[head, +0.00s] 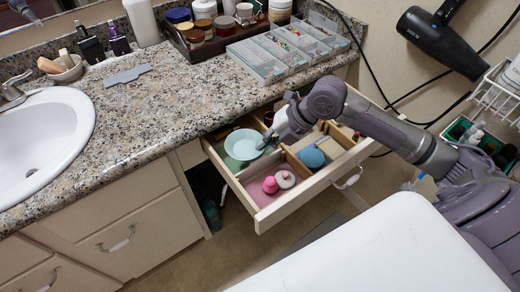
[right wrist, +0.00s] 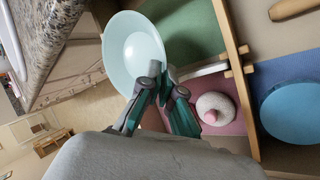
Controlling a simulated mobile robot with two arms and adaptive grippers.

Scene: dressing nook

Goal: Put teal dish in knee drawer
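The teal dish (head: 243,145) is a pale, shallow round bowl at the left part of the open knee drawer (head: 263,219). It also shows in the right wrist view (right wrist: 130,45), overlapping the drawer's side wall. My right gripper (head: 272,137) reaches in from the right. In the right wrist view its fingertips (right wrist: 163,74) are close together with the dish's rim between them. The dish appears tilted and above the green-lined compartment (right wrist: 190,30); whether it touches the drawer is hard to tell. My left gripper is not in view.
Wooden dividers split the drawer. A pink item (head: 270,185), a whitish round item (head: 285,179) and a blue round item (head: 311,157) lie in other compartments. The granite counter (head: 150,105) overhangs behind, with a clear organizer (head: 256,61) and sink (head: 40,135).

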